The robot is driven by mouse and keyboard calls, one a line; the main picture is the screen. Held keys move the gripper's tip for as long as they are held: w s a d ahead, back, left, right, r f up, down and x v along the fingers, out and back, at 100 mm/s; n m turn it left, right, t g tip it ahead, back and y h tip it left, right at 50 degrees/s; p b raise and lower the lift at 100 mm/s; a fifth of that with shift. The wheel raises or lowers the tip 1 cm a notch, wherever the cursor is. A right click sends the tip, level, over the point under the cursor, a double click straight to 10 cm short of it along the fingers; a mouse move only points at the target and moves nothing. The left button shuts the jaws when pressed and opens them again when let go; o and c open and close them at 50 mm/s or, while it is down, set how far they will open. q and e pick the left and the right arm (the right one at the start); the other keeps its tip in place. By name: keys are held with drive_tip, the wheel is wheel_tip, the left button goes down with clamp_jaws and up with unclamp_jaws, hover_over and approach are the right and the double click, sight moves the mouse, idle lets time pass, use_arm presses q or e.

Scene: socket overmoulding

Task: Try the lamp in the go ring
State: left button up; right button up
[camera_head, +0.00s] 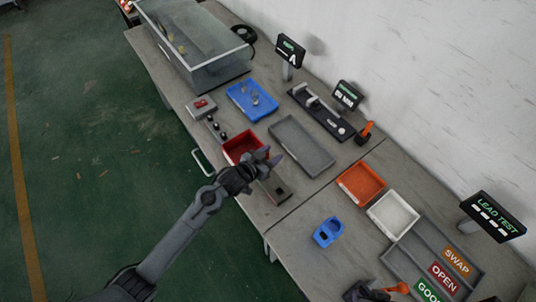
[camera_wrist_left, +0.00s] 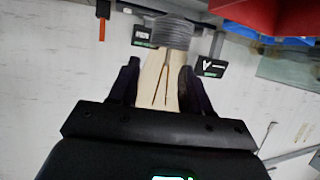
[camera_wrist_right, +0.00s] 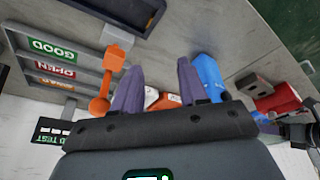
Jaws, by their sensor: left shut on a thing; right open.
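My left gripper (camera_head: 270,157) is over the front of the bench, beside the red bin. In the left wrist view it is shut on a pale tapered piece (camera_wrist_left: 158,80) with a grey ribbed round end (camera_wrist_left: 167,32), apparently the lamp. The head view hardly shows this piece. A small grey block with a dark hole (camera_head: 276,188) lies just below the left gripper; it also shows in the right wrist view (camera_wrist_right: 254,86). I cannot tell whether it is the go ring.
A red bin (camera_head: 230,146), grey tray (camera_head: 300,145), blue tray (camera_head: 235,93) and black fixture plate (camera_head: 320,110) stand around the left gripper. Rightward are an orange bin (camera_head: 345,188), white bin (camera_head: 382,222), blue holder (camera_head: 328,232) and labelled sorting tray (camera_head: 405,265). Signs stand along the wall.

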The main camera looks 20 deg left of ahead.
use_arm(q)
drive_tip(key=shift+f, duration=0.1)
idle(0.4)
drive_tip(key=shift+p, duration=0.5)
drive_tip(key=shift+f+b, duration=1.9)
drive_tip(key=shift+f, duration=1.2)
drive_tip(key=shift+p, duration=0.75)
drive_tip(key=shift+f, duration=0.4)
drive_tip(key=shift+r, duration=0.15)
idle(0.4)
drive_tip(key=shift+r+p, duration=0.25)
drive_tip(key=shift+p, duration=0.05)
